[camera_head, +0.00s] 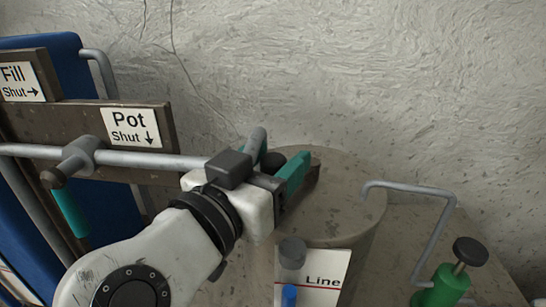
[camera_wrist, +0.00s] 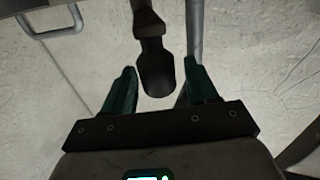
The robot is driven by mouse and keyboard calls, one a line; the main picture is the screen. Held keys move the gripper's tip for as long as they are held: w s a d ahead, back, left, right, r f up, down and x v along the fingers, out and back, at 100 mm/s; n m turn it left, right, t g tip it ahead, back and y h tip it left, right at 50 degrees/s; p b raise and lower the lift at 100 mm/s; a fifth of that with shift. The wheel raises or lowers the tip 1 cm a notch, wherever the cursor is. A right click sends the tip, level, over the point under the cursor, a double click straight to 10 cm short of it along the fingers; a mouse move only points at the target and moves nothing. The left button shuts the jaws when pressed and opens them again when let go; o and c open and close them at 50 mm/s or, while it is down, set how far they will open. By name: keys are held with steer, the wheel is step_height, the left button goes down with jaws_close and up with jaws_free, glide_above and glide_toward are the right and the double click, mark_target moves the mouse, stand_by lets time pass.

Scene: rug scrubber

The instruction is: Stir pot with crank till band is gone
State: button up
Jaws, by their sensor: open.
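The pot (camera_head: 362,215), a wide grey-brown round vessel, stands against the wall. My gripper (camera_head: 278,160) is over its left top edge, teal fingers apart. A dark handle-like piece, perhaps the crank's grip, shows between the fingers as a dark knob (camera_head: 272,160). In the wrist view its rounded end (camera_wrist: 156,75) lies between the open fingertips (camera_wrist: 160,80), with gaps at both sides. The rest of the crank cannot be made out behind my gripper. A sight tube with a grey cap (camera_head: 292,250) and blue content (camera_head: 289,295) stands before the "Line" card (camera_head: 325,282). I cannot make out a band.
A grey pipe (camera_head: 140,160) with a teal lever (camera_head: 70,210) runs at left, below the "Pot Shut" sign (camera_head: 130,127). A "Fill Shut" sign (camera_head: 20,82) and blue panel (camera_head: 68,75) stand behind. At right, a bent tube (camera_head: 410,188) rises beside a green body (camera_head: 443,287).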

steer(key=shift+c, duration=0.3)
jaws_close()
